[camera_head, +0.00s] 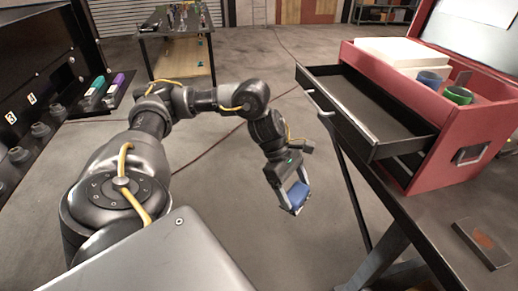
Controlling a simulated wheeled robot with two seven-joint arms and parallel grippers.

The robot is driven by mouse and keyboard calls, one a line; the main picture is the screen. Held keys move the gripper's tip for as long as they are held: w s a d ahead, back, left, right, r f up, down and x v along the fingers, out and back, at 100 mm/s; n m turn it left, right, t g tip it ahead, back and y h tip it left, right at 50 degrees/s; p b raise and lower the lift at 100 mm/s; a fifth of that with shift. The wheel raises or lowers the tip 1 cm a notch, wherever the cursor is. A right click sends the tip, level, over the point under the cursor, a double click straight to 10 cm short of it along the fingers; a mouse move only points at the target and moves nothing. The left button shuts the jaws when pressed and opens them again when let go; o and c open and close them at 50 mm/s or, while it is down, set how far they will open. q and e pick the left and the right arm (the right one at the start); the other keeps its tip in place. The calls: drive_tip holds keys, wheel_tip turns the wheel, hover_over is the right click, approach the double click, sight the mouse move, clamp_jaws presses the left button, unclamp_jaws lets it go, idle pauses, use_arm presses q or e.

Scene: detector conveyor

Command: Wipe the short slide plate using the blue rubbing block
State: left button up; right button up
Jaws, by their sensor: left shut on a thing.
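My left gripper (293,202) hangs in the air over the floor, left of the dark table (410,210), shut on the blue rubbing block (298,194). The block sits between its fingers and touches nothing else that I can see. A small flat plate (482,243) with a reddish-brown patch lies on the table at the lower right, well to the right of my left gripper; it appears to be the short slide plate. My right gripper is not in view.
A red tool chest (460,135) stands on the table with its dark drawer (365,115) pulled out toward the left. A green ring-shaped item (458,95) is on top. A black rack (60,70) is at left. A workbench (180,58) stands behind.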

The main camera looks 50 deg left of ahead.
use_arm(q)
drive_tip(key=d+m+g, duration=0.1)
drive_tip(key=d+m, duration=0.1)
drive_tip(key=d, duration=0.4)
drive_tip(key=d+f+m+g, duration=0.1)
drive_tip(key=d+m, duration=0.1)
drive_tip(key=d, duration=0.4)
drive_tip(key=d+f+m+g, duration=0.1)
drive_tip(key=d+m, duration=0.2)
drive_tip(key=d, duration=0.4)
drive_tip(key=shift+s+f+g, duration=0.2)
drive_tip(key=shift+f+g, duration=0.05)
drive_tip(key=shift+g, duration=0.05)
drive_tip(key=shift+d+r+m+g+y, duration=0.15)
drive_tip(key=shift+d+m+y, duration=0.1)
drive_tip(key=shift+d+m, duration=0.25)
drive_tip(key=shift+d+r+m+g+y, duration=0.15)
drive_tip(key=shift+d+m+y, duration=0.15)
drive_tip(key=shift+d, duration=0.35)
drive_tip(key=shift+m+g, duration=0.4)
drive_tip(key=shift+m, duration=0.4)
drive_tip(key=d+r, duration=0.1)
drive_tip(key=r, duration=0.1)
drive_tip(key=w+d+r, duration=0.1)
drive_tip(key=shift+w+d+r, duration=0.2)
drive_tip(key=shift+r, duration=0.15)
drive_tip(key=shift+w+r, duration=0.25)
drive_tip(key=shift+r, duration=0.2)
